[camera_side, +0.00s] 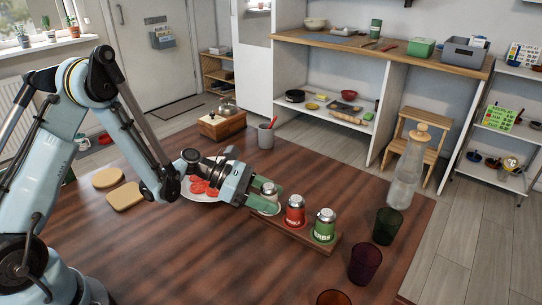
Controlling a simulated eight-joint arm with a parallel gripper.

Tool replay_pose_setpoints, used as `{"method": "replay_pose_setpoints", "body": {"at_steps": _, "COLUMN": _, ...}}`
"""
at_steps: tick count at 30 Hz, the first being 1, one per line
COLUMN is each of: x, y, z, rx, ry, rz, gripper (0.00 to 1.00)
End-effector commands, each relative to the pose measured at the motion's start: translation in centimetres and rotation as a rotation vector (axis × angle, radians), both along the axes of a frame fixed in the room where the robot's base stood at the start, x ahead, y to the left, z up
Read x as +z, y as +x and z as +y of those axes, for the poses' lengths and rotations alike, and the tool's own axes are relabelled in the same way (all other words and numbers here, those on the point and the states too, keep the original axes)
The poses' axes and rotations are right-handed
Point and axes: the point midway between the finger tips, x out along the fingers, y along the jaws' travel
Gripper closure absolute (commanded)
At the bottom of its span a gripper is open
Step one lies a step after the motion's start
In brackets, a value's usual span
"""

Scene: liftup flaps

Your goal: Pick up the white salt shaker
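The white salt shaker (269,191), with a silver cap, stands at the left end of a wooden rack on the brown table, partly hidden by my gripper. My gripper (264,202) reaches in from the left, with its green-tipped fingers around the shaker. I cannot tell whether the fingers press on it or are still apart from it. A red shaker (294,213) and a green shaker (324,227), both silver-capped, stand to its right on the wooden rack (292,237).
A plate with red slices (204,187) lies behind my gripper. A grey cup (266,137) and a wooden box (222,125) stand at the back. A glass bottle (405,178), a dark green glass (387,227) and a purple glass (365,263) stand right. The front left table is clear.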

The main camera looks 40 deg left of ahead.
Motion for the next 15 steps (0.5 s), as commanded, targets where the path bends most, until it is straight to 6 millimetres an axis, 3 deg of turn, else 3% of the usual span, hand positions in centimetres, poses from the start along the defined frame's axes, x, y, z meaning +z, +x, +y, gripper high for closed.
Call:
{"method": "replay_pose_setpoints", "body": {"at_steps": 1, "x": 0.01, "y": -0.01, "z": 0.02, "rx": 0.0, "ry": 0.0, "rz": 0.0, "gripper": 0.54}}
{"method": "replay_pose_setpoints", "body": {"at_steps": 7, "x": 0.02, "y": -0.02, "z": 0.01, "rx": 0.0, "ry": 0.0, "rz": 0.0, "gripper": 0.84}}
{"method": "replay_pose_setpoints", "body": {"at_steps": 15, "x": 0.11, "y": -0.02, "z": 0.01, "rx": 0.0, "ry": 0.0, "rz": 0.0, "gripper": 0.85}}
